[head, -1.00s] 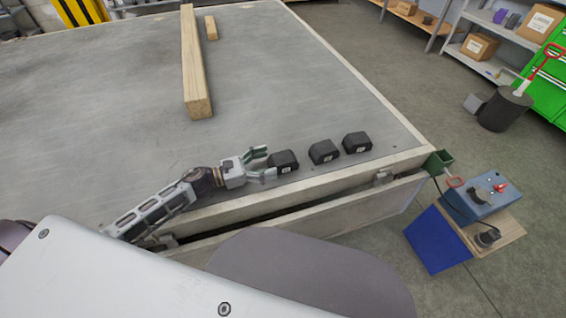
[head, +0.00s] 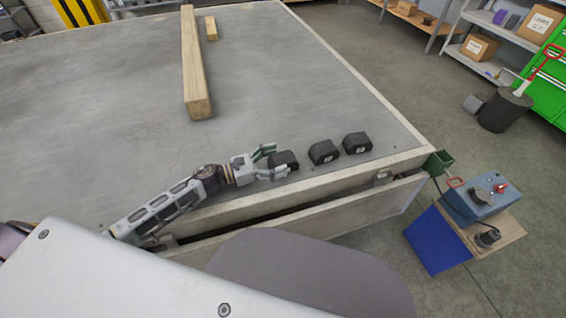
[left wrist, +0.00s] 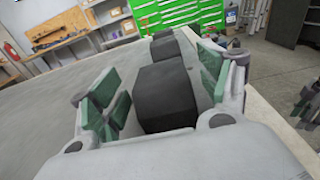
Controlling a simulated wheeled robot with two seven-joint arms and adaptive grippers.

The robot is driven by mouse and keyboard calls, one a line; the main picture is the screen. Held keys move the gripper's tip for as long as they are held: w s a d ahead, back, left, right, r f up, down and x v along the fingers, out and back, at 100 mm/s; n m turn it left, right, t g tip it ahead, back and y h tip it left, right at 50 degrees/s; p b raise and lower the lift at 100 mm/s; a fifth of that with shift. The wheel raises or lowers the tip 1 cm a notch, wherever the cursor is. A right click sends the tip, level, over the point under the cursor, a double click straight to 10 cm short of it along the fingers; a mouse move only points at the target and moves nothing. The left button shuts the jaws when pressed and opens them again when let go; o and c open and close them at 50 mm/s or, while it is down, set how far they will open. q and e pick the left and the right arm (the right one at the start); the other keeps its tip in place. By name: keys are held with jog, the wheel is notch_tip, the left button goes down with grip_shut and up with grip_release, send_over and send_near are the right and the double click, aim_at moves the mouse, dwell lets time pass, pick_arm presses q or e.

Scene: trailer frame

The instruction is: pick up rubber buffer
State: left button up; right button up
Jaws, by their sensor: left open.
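Three black rubber buffers stand in a row on the grey trailer deck (head: 140,140), close to its near edge. The leftmost buffer (head: 289,158) is between the spread fingers of my left gripper (head: 272,162). The middle buffer (head: 323,152) and the right buffer (head: 356,143) stand free beyond it. In the left wrist view the nearest buffer (left wrist: 165,97) sits between the green finger pads of the open left gripper (left wrist: 160,100), with a gap on both sides. Another buffer (left wrist: 166,47) shows behind it. My right gripper is not in view.
A long wooden beam (head: 195,70) and a short wood block (head: 211,28) lie farther back on the deck. A blue box with controls (head: 475,200) stands off the trailer's right corner. The deck left of the buffers is clear.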

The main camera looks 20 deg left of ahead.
pick_arm(q)
jog(key=shift+x, duration=1.05)
jog(key=shift+w, duration=0.1)
jog(key=c, duration=1.2)
jog(key=shift+c, duration=0.9)
jog(key=shift+r, duration=0.1)
jog(key=shift+r, duration=0.1)
